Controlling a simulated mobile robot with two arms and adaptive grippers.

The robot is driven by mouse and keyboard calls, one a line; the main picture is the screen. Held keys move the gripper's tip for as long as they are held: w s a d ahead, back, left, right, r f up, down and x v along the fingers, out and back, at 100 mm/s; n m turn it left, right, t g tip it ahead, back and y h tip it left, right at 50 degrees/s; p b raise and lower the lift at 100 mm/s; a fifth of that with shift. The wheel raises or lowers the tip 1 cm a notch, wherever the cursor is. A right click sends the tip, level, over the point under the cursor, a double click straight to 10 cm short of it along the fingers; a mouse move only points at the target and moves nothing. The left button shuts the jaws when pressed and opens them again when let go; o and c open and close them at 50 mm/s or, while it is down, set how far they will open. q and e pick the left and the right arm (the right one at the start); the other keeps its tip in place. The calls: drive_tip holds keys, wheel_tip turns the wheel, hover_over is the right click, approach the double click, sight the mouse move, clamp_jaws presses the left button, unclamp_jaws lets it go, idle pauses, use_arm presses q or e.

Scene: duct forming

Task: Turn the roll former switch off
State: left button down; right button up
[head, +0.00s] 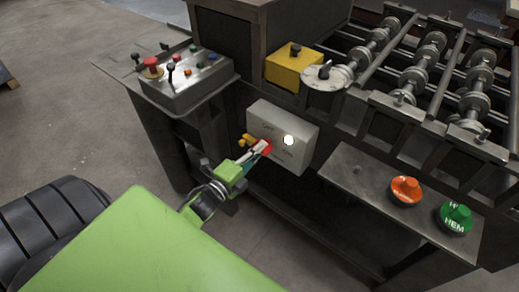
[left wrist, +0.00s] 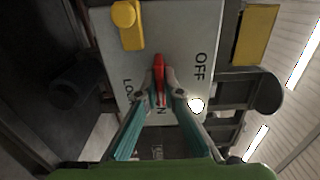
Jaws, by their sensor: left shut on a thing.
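The roll former switch is a red lever (left wrist: 159,70) on a pale grey switch box (head: 300,150). My left gripper (head: 260,152) reaches the box front and is shut on the red lever; the fingers sit on either side of it in the left wrist view (left wrist: 161,92). "OFF" is printed on the panel to the right of the lever there. Part of another word, ending in "N", shows behind the fingertips, partly hidden. A round white lamp (head: 288,140) on the box looks lit. My right gripper is not in view.
A yellow tab (left wrist: 128,25) sticks out of the box near the lever. A control box with buttons (head: 190,80) stands left. A yellow box (head: 294,66) and roller shafts are above.

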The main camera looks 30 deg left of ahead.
use_arm(q)
drive_tip(key=shift+n+p, duration=0.5)
drive_tip(key=shift+n, duration=0.4)
drive_tip(key=n+p, duration=0.1)
drive_tip(key=n, duration=0.2)
drive_tip(key=shift+n+p, duration=0.3)
drive_tip(key=n+p, duration=0.1)
drive_tip(key=n, duration=0.3)
drive_tip(key=n+p, duration=0.1)
drive_tip(key=n, duration=0.4)
drive_tip(key=shift+p, duration=0.35)
drive_tip(key=shift+f+n, duration=0.1)
drive_tip(key=shift+n, duration=1.6)
